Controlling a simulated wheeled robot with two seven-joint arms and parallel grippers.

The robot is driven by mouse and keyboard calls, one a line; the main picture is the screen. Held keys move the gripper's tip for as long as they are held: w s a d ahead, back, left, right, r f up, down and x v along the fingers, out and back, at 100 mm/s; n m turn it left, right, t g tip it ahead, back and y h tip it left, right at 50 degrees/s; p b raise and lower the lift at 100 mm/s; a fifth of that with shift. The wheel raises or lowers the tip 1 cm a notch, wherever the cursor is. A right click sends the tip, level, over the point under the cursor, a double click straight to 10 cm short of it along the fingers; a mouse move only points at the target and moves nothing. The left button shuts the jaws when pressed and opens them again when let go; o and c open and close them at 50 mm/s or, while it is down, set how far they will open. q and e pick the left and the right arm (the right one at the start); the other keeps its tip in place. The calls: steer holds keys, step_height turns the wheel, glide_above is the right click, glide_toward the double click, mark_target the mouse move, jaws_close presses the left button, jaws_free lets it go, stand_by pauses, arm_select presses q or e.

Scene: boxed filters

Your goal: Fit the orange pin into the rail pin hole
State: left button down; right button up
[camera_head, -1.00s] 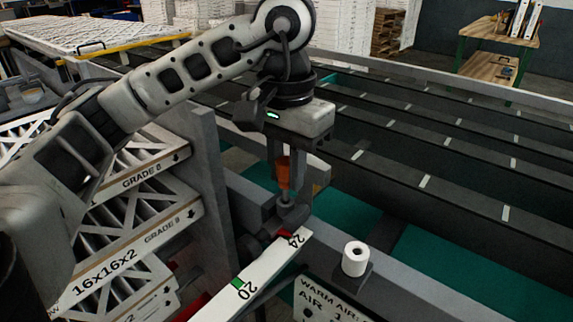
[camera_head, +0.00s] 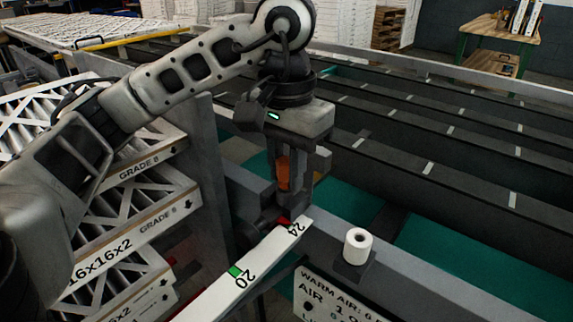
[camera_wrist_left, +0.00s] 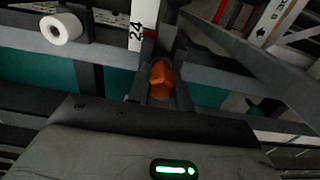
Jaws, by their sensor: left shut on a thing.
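The orange pin (camera_head: 283,172) is upright between the fingers of my left gripper (camera_head: 291,186), which is shut on it. It also shows in the left wrist view (camera_wrist_left: 161,80), between the two dark fingers. The pin is over the grey bracket at the far end of the white scale bar (camera_head: 252,262) marked 20 and 24. Its lower end is hidden by the fingers and bracket. The rail pin hole cannot be seen, so I cannot tell how deep the pin sits. My right gripper is not in view.
A white roll (camera_head: 357,246) stands on a small ledge of the grey rail, right of the gripper. Boxed filters (camera_head: 130,245) are stacked at the left beside a grey post. Dark conveyor rails (camera_head: 450,165) run across the right.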

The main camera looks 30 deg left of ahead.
arm_select(q)
steer(key=shift+s+f, duration=0.1)
steer(key=shift+f, duration=0.3)
steer(key=c, duration=1.2)
jaws_free()
steer(key=shift+o, duration=0.2)
